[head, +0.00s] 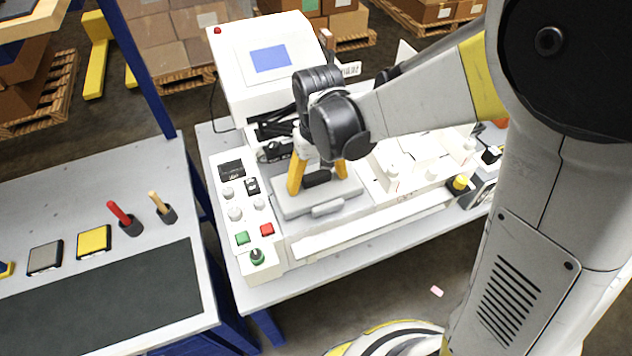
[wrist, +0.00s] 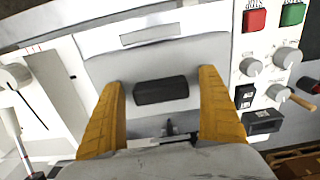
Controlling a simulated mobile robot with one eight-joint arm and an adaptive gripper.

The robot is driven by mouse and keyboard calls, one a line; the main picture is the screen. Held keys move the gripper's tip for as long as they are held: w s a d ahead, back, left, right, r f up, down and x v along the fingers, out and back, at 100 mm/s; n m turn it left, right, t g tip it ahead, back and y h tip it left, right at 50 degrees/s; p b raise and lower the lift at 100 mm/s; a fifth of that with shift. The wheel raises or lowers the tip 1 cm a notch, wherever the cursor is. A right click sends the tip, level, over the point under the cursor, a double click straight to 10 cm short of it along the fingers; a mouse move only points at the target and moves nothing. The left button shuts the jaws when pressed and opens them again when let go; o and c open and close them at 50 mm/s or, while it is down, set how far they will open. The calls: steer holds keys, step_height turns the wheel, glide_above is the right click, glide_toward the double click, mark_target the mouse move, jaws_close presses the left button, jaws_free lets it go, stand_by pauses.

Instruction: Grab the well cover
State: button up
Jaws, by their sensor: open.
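The well cover is a grey plate (head: 291,207) with a black grip block (head: 316,179) on top, lying on the white plotter. In the wrist view the cover (wrist: 160,60) fills the upper middle, with its black block (wrist: 161,91) at the centre. My gripper (head: 317,182) points down over the cover. Its two yellow fingers are open, one on each side of the block. In the wrist view my gripper (wrist: 161,82) shows gaps between each finger and the block. I cannot tell whether the fingertips touch the plate.
A control panel with knobs, a green button (head: 242,238) and a red button (head: 267,229) is left of the cover. A white box with a blue screen (head: 270,58) stands behind. A separate table (head: 150,331) on the left holds pads and two upright pens.

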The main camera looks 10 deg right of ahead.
steer(key=c, duration=1.3)
steer(key=shift+c, duration=0.2)
